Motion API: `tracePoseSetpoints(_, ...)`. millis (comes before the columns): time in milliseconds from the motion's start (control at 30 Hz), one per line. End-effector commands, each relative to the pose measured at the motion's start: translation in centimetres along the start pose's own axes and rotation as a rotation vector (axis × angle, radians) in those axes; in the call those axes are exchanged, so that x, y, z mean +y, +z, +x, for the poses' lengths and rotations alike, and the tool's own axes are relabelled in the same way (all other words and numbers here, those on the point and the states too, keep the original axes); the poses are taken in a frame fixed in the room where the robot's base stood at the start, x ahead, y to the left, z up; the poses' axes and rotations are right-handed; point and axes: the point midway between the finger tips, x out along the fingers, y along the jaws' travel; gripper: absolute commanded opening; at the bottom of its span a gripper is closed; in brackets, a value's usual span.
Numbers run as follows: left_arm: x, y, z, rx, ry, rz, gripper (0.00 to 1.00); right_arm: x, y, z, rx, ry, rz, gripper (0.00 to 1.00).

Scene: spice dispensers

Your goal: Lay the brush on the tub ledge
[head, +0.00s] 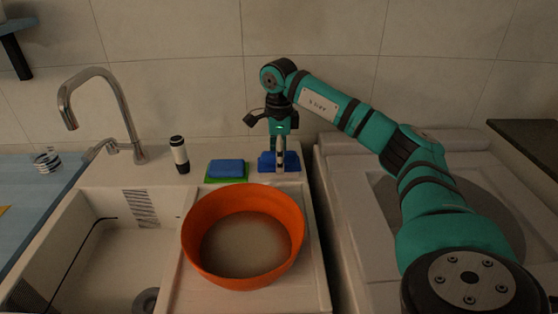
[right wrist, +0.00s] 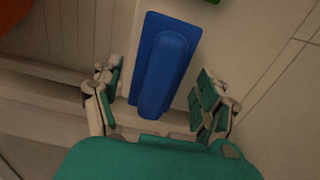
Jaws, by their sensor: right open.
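The blue brush (head: 292,162), a flat base with a raised ridge, lies on the pale counter behind the orange tub (head: 243,282). In the right wrist view the brush (right wrist: 163,65) shows between the fingers. My right gripper (head: 280,150) points down over the brush, with part of the brush hidden behind it. In the right wrist view the right gripper (right wrist: 160,70) is open, one finger on each side of the brush, with gaps visible. I cannot tell how far the fingertips are above the counter. My left gripper is not in view.
A blue sponge on a green pad (head: 226,170) lies left of the brush. A black-and-white bottle (head: 179,154) and a chrome tap (head: 128,120) stand farther left. The sink basin (head: 110,245) is left of the tub. The tiled wall (head: 190,85) is close behind.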

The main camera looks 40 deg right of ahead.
Motion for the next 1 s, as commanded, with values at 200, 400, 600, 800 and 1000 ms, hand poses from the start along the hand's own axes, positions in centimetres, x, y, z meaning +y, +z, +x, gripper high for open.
tracePoseSetpoints(200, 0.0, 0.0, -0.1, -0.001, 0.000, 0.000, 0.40, -0.1, 0.1, -4.9, -0.004, -0.004, 0.001, 0.75)
tracePoseSetpoints(400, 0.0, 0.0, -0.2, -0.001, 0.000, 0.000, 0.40, -0.1, 0.1, -8.7, -0.003, -0.002, 0.001, 0.75)
tracePoseSetpoints(600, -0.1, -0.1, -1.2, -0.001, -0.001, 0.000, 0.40, 0.0, 0.0, -10.6, -0.001, -0.001, 0.000, 0.75)
tracePoseSetpoints(800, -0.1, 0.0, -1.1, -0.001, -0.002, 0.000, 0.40, 0.0, 0.0, -10.6, 0.000, 0.001, 0.000, 0.75)
tracePoseSetpoints(1000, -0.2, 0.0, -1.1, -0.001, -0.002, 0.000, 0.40, 0.0, 0.0, -10.6, 0.000, 0.000, 0.000, 0.75)
